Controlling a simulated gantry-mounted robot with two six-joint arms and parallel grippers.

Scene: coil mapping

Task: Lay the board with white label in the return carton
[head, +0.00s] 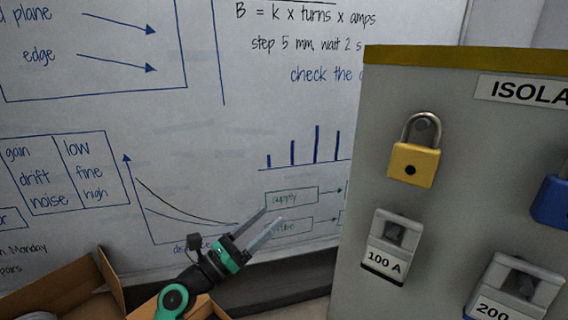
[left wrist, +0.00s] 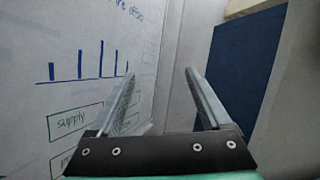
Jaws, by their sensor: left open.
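My left gripper (head: 273,215) is raised in front of the whiteboard in the head view, its two fingers apart with nothing between them. In the left wrist view the gripper (left wrist: 160,75) also shows empty, pointing towards the whiteboard's edge. No board with a white label shows in either view. An open cardboard carton (head: 98,272) shows in part at the lower left of the head view. More cardboard (head: 205,306) shows behind and below my left arm. I cannot tell which is the return carton. My right gripper is not in view.
A grey isolator panel (head: 352,255) with a yellow top edge stands close on the right. It carries a yellow padlock (head: 413,165), a blue padlock (head: 552,203) and labelled 100 A (head: 392,246) and 200 (head: 513,288) units. The whiteboard (head: 190,110) fills the background.

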